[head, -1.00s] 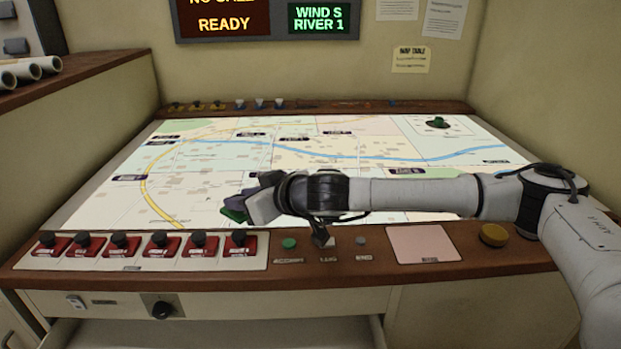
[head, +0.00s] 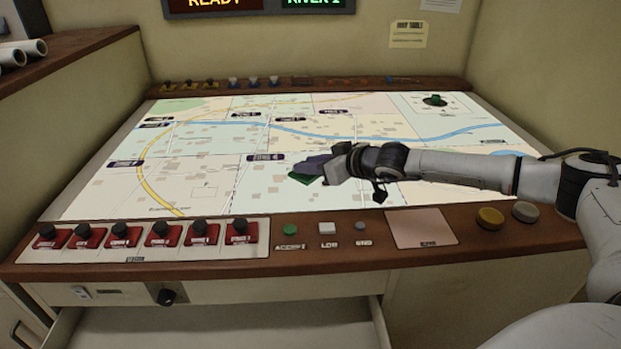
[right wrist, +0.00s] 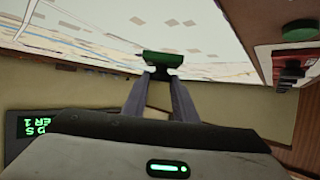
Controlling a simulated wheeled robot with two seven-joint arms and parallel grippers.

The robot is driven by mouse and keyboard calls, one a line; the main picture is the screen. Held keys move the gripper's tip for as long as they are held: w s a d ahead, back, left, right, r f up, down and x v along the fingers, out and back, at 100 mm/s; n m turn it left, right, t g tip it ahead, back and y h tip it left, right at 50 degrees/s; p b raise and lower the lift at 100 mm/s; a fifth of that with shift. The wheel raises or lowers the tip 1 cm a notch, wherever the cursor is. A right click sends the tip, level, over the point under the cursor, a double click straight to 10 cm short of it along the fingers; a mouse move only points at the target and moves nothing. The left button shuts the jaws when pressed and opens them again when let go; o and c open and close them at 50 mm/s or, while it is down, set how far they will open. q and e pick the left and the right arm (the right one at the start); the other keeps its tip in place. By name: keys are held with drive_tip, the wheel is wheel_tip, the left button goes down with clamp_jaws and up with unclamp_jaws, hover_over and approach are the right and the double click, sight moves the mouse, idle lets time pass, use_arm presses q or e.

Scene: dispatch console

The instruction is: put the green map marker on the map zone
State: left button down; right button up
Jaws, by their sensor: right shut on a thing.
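I cannot tell whether the marker touches the map. In the right wrist view the marker (right wrist: 163,59) sits across the tips of the shut fingers (right wrist: 162,76), with the map's pale surface beyond it. My right arm comes in from the right and covers part of the map. My left gripper is not in view.
A dark green piece (head: 435,99) stands in the map's far right inset. Small coloured pieces line the back ledge (head: 350,80). Red switches (head: 122,236), a green button (head: 290,230) and a pink pad (head: 420,228) line the front edge.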

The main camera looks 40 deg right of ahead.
wheel_tip(320, 180, down, 4)
drive_tip(key=shift+r, duration=0.25)
drive_tip(key=o, duration=1)
drive_tip(key=shift+o, duration=0.2)
drive_tip(key=b+v, duration=0.3)
drive_tip(key=v, duration=0.7)
drive_tip(key=shift+s+d+b, duration=0.2)
drive_tip(key=shift+s+b, duration=0.05)
drive_tip(key=shift+b, duration=0.15)
drive_tip(key=shift+v, duration=0.75)
drive_tip(key=shift+a+r, duration=0.15)
